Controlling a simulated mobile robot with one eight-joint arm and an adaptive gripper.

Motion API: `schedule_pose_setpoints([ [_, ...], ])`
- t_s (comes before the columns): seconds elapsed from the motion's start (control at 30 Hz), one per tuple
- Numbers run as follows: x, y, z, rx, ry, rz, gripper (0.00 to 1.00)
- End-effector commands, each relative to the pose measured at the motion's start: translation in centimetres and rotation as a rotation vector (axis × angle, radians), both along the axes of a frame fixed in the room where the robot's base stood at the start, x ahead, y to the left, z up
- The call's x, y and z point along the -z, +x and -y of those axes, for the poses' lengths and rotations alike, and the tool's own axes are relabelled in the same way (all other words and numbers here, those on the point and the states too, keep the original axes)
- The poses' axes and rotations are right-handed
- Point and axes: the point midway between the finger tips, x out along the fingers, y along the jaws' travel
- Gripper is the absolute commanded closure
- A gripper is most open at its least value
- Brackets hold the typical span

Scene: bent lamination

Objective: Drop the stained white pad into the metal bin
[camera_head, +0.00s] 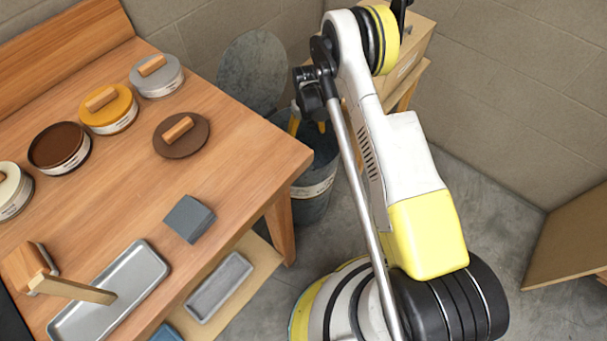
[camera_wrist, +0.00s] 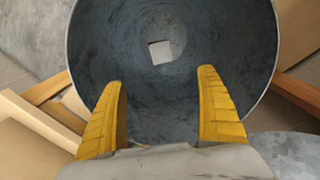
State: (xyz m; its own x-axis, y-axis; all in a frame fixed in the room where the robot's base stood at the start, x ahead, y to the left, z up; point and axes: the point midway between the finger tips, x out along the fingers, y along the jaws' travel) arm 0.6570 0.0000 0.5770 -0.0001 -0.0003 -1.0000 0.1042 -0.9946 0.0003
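The metal bin (camera_head: 318,190) stands on the floor beyond the right end of the workbench, partly hidden by the bench and my arm. In the wrist view I look straight down into its dark round interior (camera_wrist: 230,45). A small pale square, seemingly the white pad (camera_wrist: 160,52), lies at the bottom of the bin; any stain is too small to make out. My gripper (camera_wrist: 161,80) is over the bin mouth with its yellow fingers wide apart and nothing between them. In the head view, my gripper (camera_head: 308,123) shows partly behind my arm, at the bin.
The bin's round grey lid (camera_head: 253,70) is raised behind it. The wooden workbench (camera_head: 235,145) holds several round tins, a brown lid (camera_head: 181,135), a grey block (camera_head: 189,219) and a metal tray (camera_head: 110,295). A cardboard box (camera_head: 408,62) stands behind my arm.

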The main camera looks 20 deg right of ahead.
Motion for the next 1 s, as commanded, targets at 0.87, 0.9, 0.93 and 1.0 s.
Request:
schedule_pose_setpoints([
  [0.87, -11.5, 0.0, 0.0, 0.0, 0.0, 0.0, 0.15],
  [0.9, -11.7, 0.0, 0.0, 0.0, 0.0, 0.0, 0.15],
  [0.93, -11.8, 0.0, 0.0, 0.0, 0.0, 0.0, 0.15],
  [1.0, -12.0, 0.0, 0.0, 0.0, 0.0, 0.0, 0.15],
])
